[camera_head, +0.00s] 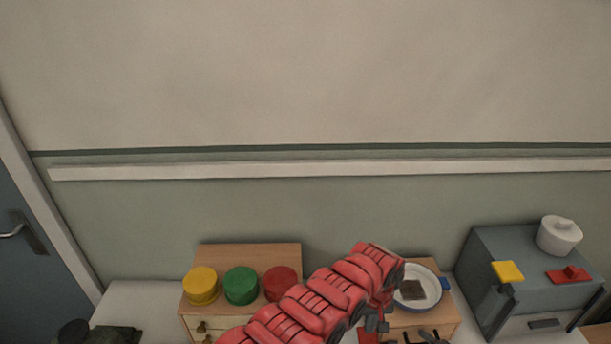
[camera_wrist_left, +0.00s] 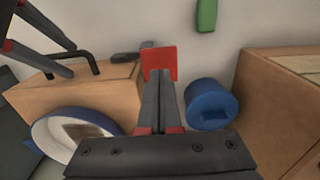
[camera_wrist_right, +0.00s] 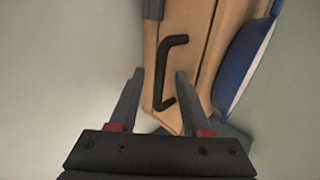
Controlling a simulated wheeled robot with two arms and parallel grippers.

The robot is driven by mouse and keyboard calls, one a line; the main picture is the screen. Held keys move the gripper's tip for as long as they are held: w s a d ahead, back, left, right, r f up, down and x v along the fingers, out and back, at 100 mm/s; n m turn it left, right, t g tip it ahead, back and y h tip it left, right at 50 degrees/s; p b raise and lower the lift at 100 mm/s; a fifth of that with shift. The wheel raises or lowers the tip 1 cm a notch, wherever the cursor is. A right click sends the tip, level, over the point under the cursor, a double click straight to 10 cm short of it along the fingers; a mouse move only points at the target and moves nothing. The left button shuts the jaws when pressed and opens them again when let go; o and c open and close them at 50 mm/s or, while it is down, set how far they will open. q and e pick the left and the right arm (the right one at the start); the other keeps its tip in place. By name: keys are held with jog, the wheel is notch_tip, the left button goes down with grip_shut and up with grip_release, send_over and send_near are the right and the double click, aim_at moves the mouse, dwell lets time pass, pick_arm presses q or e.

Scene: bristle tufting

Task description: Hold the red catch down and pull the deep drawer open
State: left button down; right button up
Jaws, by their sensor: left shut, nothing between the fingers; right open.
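The red catch (camera_wrist_left: 160,62) is a flat red plate beside the wooden drawer box (camera_wrist_left: 95,95) in the left wrist view. My left gripper (camera_wrist_left: 158,74) is shut and empty, its fingertips over the catch's lower part; I cannot tell if they press it. In the head view the catch (camera_head: 370,337) shows just below my left gripper (camera_head: 376,318). The black bar handle (camera_wrist_right: 172,72) is on the wooden drawer front. My right gripper (camera_wrist_right: 155,78) is open, the handle lying between and beyond its fingertips. The right fingers also show near the handle (camera_wrist_left: 72,62) in the left wrist view.
A white blue-rimmed dish (camera_head: 429,274) sits on the drawer box. A blue round container (camera_wrist_left: 210,104) stands near the catch. Yellow (camera_head: 201,285), green (camera_head: 241,285) and red (camera_head: 281,283) round pieces sit on the left wooden box. A grey unit (camera_head: 500,255) stands at right.

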pick_arm(q)
jog(key=shift+s, duration=0.1)
pick_arm(e)
jog(key=shift+a+f, duration=0.1)
pick_arm(q)
jog(key=shift+f, duration=0.1)
jog(key=shift+f, duration=0.6)
jog(key=shift+a+f, duration=0.1)
